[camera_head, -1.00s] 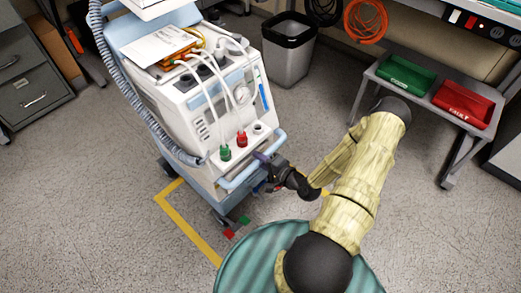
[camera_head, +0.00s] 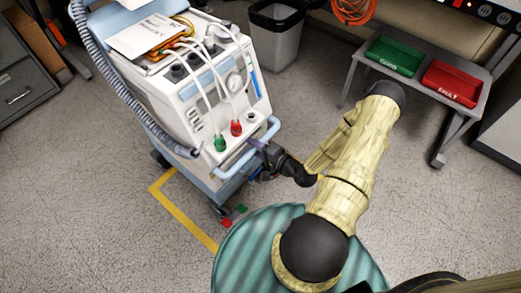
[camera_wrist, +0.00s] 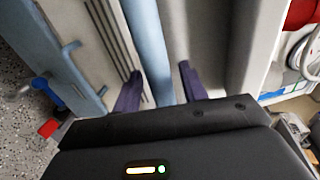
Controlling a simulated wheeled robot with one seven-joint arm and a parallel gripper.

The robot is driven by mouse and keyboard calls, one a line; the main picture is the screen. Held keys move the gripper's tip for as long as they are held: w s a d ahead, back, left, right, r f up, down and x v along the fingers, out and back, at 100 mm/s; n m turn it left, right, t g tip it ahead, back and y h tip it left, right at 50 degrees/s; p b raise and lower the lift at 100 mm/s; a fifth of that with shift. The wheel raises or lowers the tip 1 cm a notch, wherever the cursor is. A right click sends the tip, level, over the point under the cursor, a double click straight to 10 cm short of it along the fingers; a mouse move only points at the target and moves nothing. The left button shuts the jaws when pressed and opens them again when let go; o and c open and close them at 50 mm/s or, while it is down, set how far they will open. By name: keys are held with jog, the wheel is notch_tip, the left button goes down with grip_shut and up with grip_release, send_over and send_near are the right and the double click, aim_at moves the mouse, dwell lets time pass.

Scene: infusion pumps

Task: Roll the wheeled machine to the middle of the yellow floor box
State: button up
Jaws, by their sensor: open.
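The wheeled machine (camera_head: 190,95) is a white and light-blue cart with hoses, a gauge, and red and green connectors. It stands upright at the left in the head view. A yellow floor line (camera_head: 181,215) shows a corner in front of and left of its base. The machine hides much of the box, so I cannot tell how well it is centred. My gripper (camera_head: 262,158) is at the front handle bar. In the wrist view my open gripper (camera_wrist: 160,88) has one finger on each side of the blue handle bar (camera_wrist: 146,40).
A grey waste bin (camera_head: 276,38) stands behind the machine. A low bench at the right carries a green tray (camera_head: 395,57) and a red tray (camera_head: 452,83). A grey drawer cabinet (camera_head: 22,90) is at the far left. Open floor (camera_head: 90,230) lies at the front left.

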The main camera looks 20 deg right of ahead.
jog(key=p+v, duration=0.4)
jog(key=v, duration=1.3)
jog(key=shift+s, duration=0.2)
jog(key=shift+d+r, duration=0.1)
jog(key=w+d+r+n+g+h+p, duration=0.1)
jog(key=w+r+n+g+h+p, duration=0.15)
jog(key=r+p, duration=0.8)
jog(key=w+d+r+n+g+h+p, duration=0.1)
jog(key=w+r+n+g+h+p, duration=0.2)
jog(key=r+p, duration=0.75)
jog(key=w+d+r+n+g+h+p, duration=0.1)
jog(key=w+r+n+g+p, duration=0.45)
jog(key=r, duration=0.95)
jog(key=s+a+r+p, duration=0.2)
jog(key=a+r+p, duration=0.3)
jog(key=r+p, duration=0.3)
jog(key=s+a+r+n+p, duration=0.1)
jog(key=s+a+r+p, duration=0.2)
jog(key=r, duration=1.4)
jog(key=s+a+r+p, duration=0.2)
jog(key=a+r+p, duration=0.6)
jog(key=r+p, duration=0.5)
jog(key=shift+s+a+r+n+h, duration=0.2)
jog(key=shift+s+n+h, duration=0.1)
jog(key=shift+h, duration=0.05)
